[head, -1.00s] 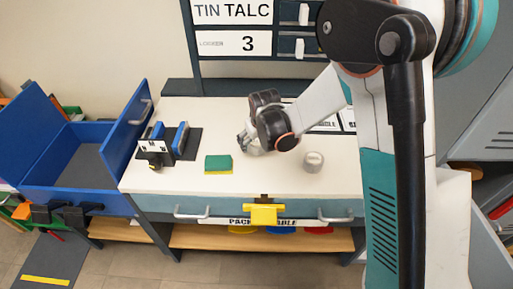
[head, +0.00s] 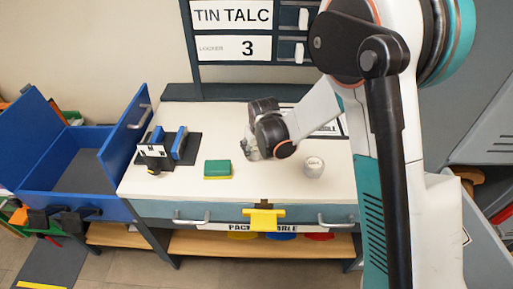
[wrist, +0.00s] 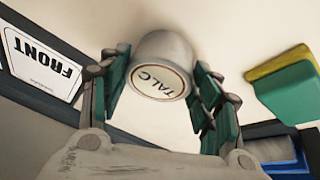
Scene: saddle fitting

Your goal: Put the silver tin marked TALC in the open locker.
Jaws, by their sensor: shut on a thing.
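The silver tin marked TALC (wrist: 162,66) is between the green-padded fingers of my gripper (wrist: 168,92) in the wrist view, its labelled end facing the camera. In the head view my gripper (head: 254,151) is over the white tabletop, shut on this tin, which is mostly hidden there by the fingers. I cannot tell how far it is above the table. A second tin (head: 314,167) stands on the table to the right, its label too small to read. A sign (head: 233,17) reads TIN TALC, and one below reads LOCKER 3 (head: 233,48). The open locker is not clearly seen.
A green and yellow sponge (head: 217,169) lies left of my gripper. A black stand with blue parts (head: 170,148) is further left, beside a blue open bin (head: 75,185). Grey metal cabinets (head: 490,130) are at the right edge, partly behind my arm.

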